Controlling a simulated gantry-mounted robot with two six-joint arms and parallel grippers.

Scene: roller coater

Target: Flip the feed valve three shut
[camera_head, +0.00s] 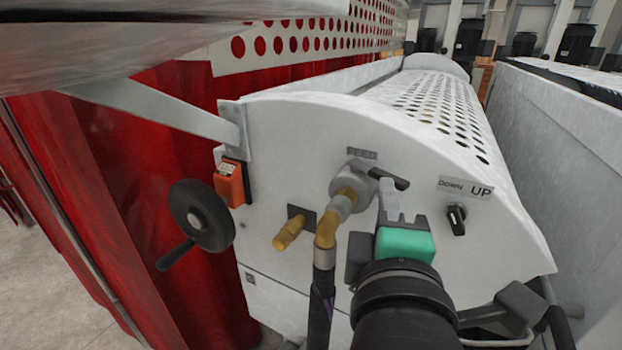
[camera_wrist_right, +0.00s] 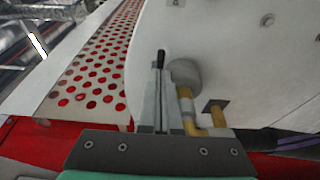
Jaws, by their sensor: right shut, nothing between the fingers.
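The feed valve (camera_head: 351,183) sits under the FEED label on the white end panel. It is a grey round body with a black lever handle (camera_head: 390,177) and a brass elbow below it leading to a dark hose. My right gripper (camera_head: 388,188) is shut and empty, its fingertips right at the lever. In the right wrist view the closed fingers (camera_wrist_right: 159,72) point at the black lever (camera_wrist_right: 161,58), beside the grey valve body (camera_wrist_right: 185,74). Whether they touch the lever cannot be told. My left gripper is not in view.
A black handwheel (camera_head: 201,216) and an orange switch box (camera_head: 232,183) are left of the valve. A brass stub (camera_head: 290,232) is below left. A DOWN/UP knob (camera_head: 456,218) is to the right. A perforated cover (camera_head: 435,105) runs behind.

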